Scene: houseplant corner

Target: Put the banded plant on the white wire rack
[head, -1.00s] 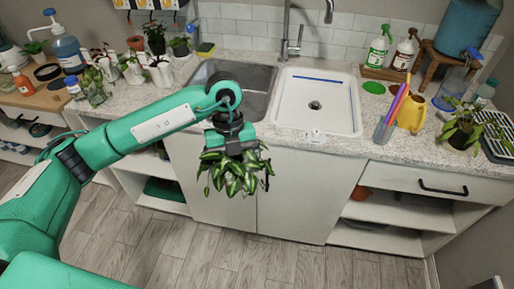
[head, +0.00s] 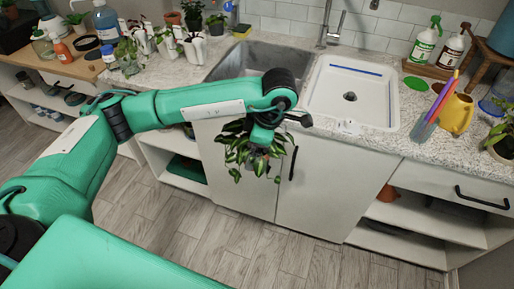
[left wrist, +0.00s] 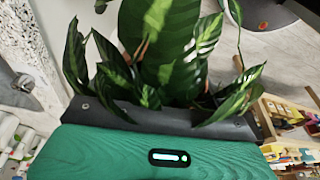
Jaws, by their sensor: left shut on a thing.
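The banded plant (head: 238,152), with dark green leaves striped paler, hangs in my left gripper (head: 260,148) in front of the white cabinet below the sink. In the left wrist view its leaves (left wrist: 170,40) rise just beyond the dark jaws (left wrist: 165,112) of my left gripper, which is shut on it. Its pot is mostly hidden by leaves and gripper. The plant is in the air, lower than the countertop. I do not see the white wire rack in the current views. My right gripper is not in view.
The counter (head: 395,140) edge runs above and behind the plant. Open floor (head: 210,240) lies in front of the cabinets.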

